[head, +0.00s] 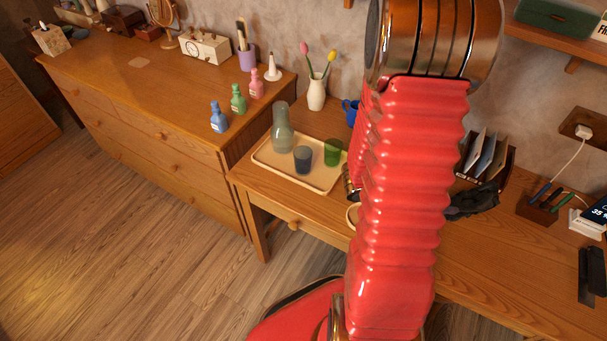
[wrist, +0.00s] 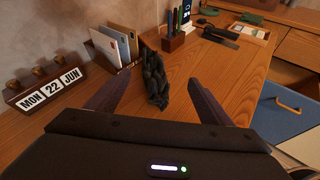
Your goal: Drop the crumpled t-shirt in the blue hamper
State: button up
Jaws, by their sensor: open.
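The crumpled t-shirt appears as a dark grey bunched cloth (wrist: 153,75) on the wooden desk in the wrist view. In the head view a dark crumpled shape (head: 474,201), seemingly the same cloth, shows just right of my red arm. My gripper (wrist: 156,80) is open, its two fingers spread left and right of the cloth in the picture. A blue box-like thing with a tan handle (wrist: 281,116), likely the hamper, stands beyond the desk's edge at the right. Its inside is not clear. In the head view my arm hides the gripper.
A letter holder (wrist: 112,48) stands close to the cloth's left. A date block calendar (wrist: 47,91) is at far left. A pen holder (head: 537,207) and a phone stand beyond. A tray (head: 322,180) holds a carafe and cups. Bare desk lies right of the cloth.

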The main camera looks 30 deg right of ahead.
jog(key=w+a+r+m+t+y, duration=0.3)
jog(key=a+r, duration=0.3)
jog(key=a, duration=0.7)
jog(key=w+a+r+m+t+y, duration=0.3)
jog(key=a+r+m+y, duration=0.2)
jog(key=a, duration=0.8)
jog(key=w+a+r+m+t+y, duration=0.3)
jog(key=a+r, duration=0.6)
jog(key=a, duration=0.4)
jog(key=shift+m+t+y, duration=0.6)
jog(key=shift+y, duration=0.2)
jog(key=shift+o, duration=0.9)
jog(key=shift+w, duration=0.1)
jog(key=shift+f, duration=0.1)
